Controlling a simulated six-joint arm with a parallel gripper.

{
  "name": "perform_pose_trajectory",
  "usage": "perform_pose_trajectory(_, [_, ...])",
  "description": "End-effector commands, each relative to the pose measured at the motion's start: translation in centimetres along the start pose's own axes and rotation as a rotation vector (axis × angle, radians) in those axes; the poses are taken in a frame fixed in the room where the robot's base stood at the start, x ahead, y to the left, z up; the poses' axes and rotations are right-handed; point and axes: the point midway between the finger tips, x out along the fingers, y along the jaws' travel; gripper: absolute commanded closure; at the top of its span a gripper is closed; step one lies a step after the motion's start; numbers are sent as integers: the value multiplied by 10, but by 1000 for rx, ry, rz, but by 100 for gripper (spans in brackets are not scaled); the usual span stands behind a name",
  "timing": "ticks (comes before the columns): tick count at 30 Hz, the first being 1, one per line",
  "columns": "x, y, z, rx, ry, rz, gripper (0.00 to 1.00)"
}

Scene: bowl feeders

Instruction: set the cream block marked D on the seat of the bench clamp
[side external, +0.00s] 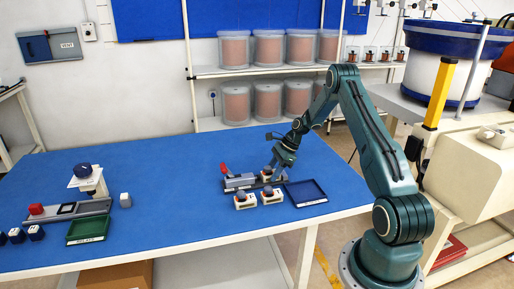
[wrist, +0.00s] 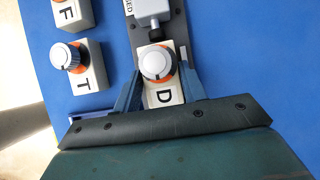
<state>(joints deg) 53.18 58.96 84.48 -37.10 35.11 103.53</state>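The cream block marked D (wrist: 162,97), with a grey knob and an orange ring, is between the fingers of my gripper (wrist: 162,72) in the wrist view. The fingertips press against its two sides. The bench clamp (wrist: 148,12) shows just beyond it, its grey jaw close to the block. In the side view my gripper (side external: 271,172) points down at the right part of the clamp (side external: 240,182), which has a red lever. The block (side external: 266,176) is low over the clamp's base there; I cannot tell whether it rests on the seat.
Two similar cream blocks, T (wrist: 90,78) and F (wrist: 70,14), stand beside the clamp. A dark blue tray (side external: 323,199) lies to its right. A green tray (side external: 70,239), a grey fixture (side external: 95,207) and several dark blocks are at the left. The middle of the table is clear.

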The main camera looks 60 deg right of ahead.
Motion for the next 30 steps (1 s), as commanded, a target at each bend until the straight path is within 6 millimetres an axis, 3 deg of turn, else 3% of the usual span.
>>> perform_pose_trajectory(3, [7,-1,-4,12,7,-4,40])
perform_pose_trajectory(11, [-2,-2,1,10,7,-7,40])
perform_pose_trajectory(30, [-99,-1,2,7,3,-7,40])
